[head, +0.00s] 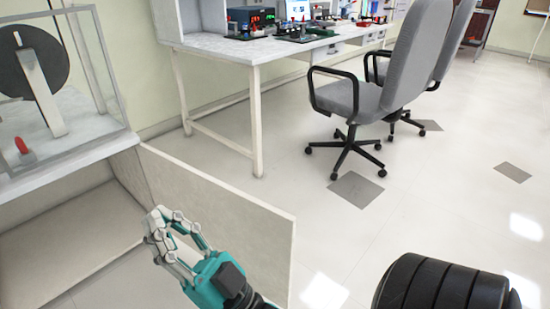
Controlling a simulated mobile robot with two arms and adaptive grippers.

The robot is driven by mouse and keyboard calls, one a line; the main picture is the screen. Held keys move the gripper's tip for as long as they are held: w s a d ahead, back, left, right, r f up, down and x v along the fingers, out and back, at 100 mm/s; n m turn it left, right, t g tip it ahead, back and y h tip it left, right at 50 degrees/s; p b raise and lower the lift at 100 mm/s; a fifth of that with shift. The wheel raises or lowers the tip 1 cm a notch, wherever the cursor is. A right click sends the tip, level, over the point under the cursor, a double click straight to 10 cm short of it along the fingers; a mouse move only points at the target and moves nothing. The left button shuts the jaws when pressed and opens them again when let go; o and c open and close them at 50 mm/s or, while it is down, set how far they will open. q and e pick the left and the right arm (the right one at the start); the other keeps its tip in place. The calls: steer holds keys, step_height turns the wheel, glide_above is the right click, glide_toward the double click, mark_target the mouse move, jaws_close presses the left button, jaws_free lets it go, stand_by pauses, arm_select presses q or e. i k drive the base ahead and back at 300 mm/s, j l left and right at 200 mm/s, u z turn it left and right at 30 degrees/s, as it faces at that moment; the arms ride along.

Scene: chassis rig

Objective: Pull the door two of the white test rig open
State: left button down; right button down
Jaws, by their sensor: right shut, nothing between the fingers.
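The white test rig (70,160) stands at the left, with a clear-walled case on top and an open cabinet space below. A white door panel (245,215) on the rig stands swung well out from the cabinet front. No label shows, so I cannot tell its number from markings. My right gripper (160,228) is teal and grey, shut and empty. It is in front of the door's inner face, on the cabinet side, and hides part of the panel. I cannot tell whether it touches the door. No handle shows. My left gripper is not in view.
Inside the clear case are a dark disc (32,65) on a white stand and a red knob (21,145). A white workbench (250,50) with electronics stands at the back. Grey office chairs (375,90) stand beside it.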

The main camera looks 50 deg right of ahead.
mark_target(259, 235)
steer(key=l+u, duration=0.25)
steer(key=l, duration=0.4)
steer(key=k+l+u, duration=0.2)
steer(key=l, duration=0.45)
steer(key=l+u, duration=0.25)
steer(key=l, duration=0.4)
steer(key=k+l, duration=0.1)
steer(key=l, duration=0.4)
steer(key=k+l, duration=0.1)
steer(key=l, duration=0.35)
steer(key=k+l, duration=0.1)
steer(key=l, duration=0.4)
steer(key=k+l, duration=0.1)
steer(key=l, duration=0.35)
steer(key=k+l+u, duration=0.1)
steer(key=l, duration=0.4)
steer(key=k+l, duration=0.1)
steer(key=l, duration=0.4)
